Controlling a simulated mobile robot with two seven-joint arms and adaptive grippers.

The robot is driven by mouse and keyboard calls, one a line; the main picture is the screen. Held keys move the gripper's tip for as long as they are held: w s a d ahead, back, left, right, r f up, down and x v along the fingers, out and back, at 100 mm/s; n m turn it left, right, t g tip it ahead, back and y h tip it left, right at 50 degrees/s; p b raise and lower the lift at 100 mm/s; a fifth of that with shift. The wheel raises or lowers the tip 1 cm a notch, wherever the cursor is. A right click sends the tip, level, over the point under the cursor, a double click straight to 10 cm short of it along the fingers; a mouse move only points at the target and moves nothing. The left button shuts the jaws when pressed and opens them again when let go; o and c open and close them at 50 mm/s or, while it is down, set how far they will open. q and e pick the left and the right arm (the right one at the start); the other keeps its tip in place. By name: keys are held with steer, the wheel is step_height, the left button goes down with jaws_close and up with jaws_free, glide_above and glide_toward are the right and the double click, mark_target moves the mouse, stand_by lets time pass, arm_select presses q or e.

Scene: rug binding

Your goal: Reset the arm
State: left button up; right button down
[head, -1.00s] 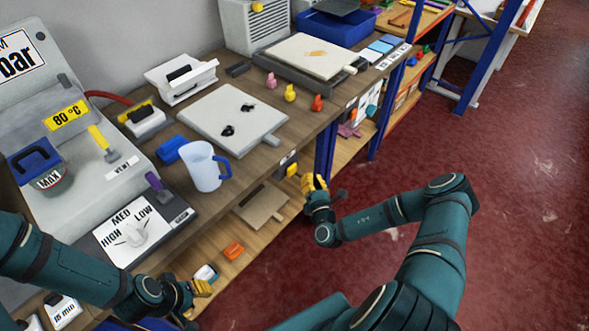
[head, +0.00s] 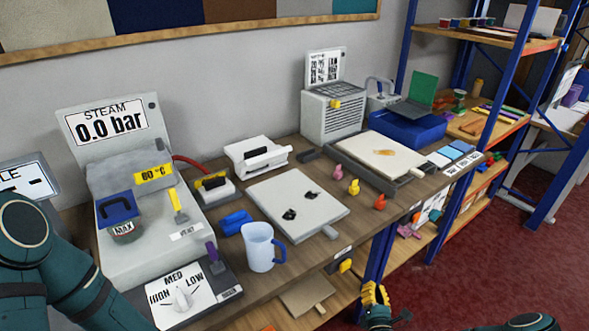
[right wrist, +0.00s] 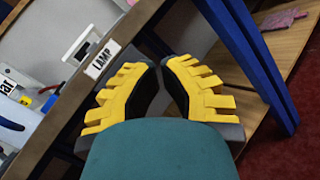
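My right gripper (head: 374,294) is low at the bottom edge of the head view, in front of the bench beside a blue post. In the right wrist view its yellow fingers (right wrist: 158,66) come together at the tips with nothing between them. My left arm shows at the lower left of the head view, but its gripper is out of frame.
The wooden bench (head: 385,216) carries a steam station (head: 140,238), a light blue mug (head: 258,248), a grey board (head: 283,198) and small coloured pieces. Blue shelf posts (head: 376,258) stand at its front. Red floor (head: 440,283) is open at the right.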

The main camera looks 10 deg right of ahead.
steer(key=s+a+r+n+g+y, duration=0.2)
steer(key=a+n+g+y, duration=0.2)
steer(key=a+n+y, duration=0.65)
steer(key=s+a+r+n+g+y, duration=0.25)
steer(key=a+n+y, duration=0.45)
steer(key=a, duration=0.6)
steer(key=s+a+f+n+g+h, duration=0.2)
steer(key=s+n+g, duration=0.6)
steer(key=s+a+f+n+g+h, duration=0.2)
steer(key=s+f+n+g, duration=0.1)
steer(key=s+n+g, duration=0.5)
arm_select(q)
steer(key=shift+w+a+f+t, duration=0.1)
steer(key=shift+w+f+t, duration=0.05)
steer(key=shift+w, duration=0.3)
steer(key=shift+w+a+f+t, duration=0.1)
steer(key=shift+w+f+t, duration=0.05)
steer(key=shift+w, duration=0.25)
arm_select(e)
steer(key=w+d+r+n+t+h, duration=0.2)
steer(key=w+n+t+h, duration=0.3)
steer(key=n, duration=0.6)
steer(key=shift+w+d+r+t, duration=0.3)
steer(key=shift+w+d+t, duration=0.2)
steer(key=shift+w, duration=0.25)
arm_select(q)
steer(key=shift+d, duration=0.1)
arm_select(e)
steer(key=shift+d, duration=0.1)
